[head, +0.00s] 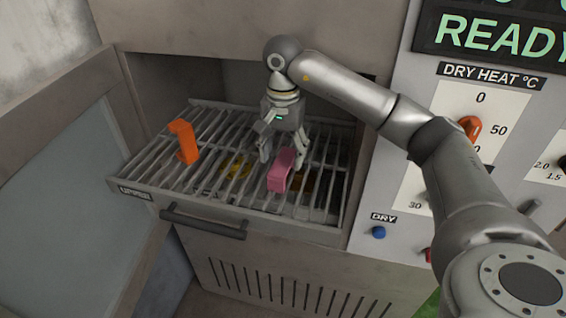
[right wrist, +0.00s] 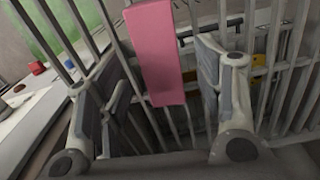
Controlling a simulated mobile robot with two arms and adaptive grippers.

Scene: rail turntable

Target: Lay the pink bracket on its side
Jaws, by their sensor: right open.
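The pink bracket (head: 280,174) is on the pulled-out wire rack (head: 150,187), near its front edge and right of its middle. Whether it stands fully upright or leans is hard to tell. My right gripper (head: 284,160) is low over the rack, right behind the bracket, with its fingers spread. In the right wrist view the bracket (right wrist: 160,60) shows as a pink face between the two open fingers (right wrist: 155,90), with a gap to each side. My left gripper is not in view.
An orange bracket (head: 184,142) stands upright on the rack's left part. Yellow pieces (head: 236,167) show under the bars. The open oven door (head: 60,200) is at left, the control panel (head: 470,130) at right. A handle (head: 205,221) runs along the rack front.

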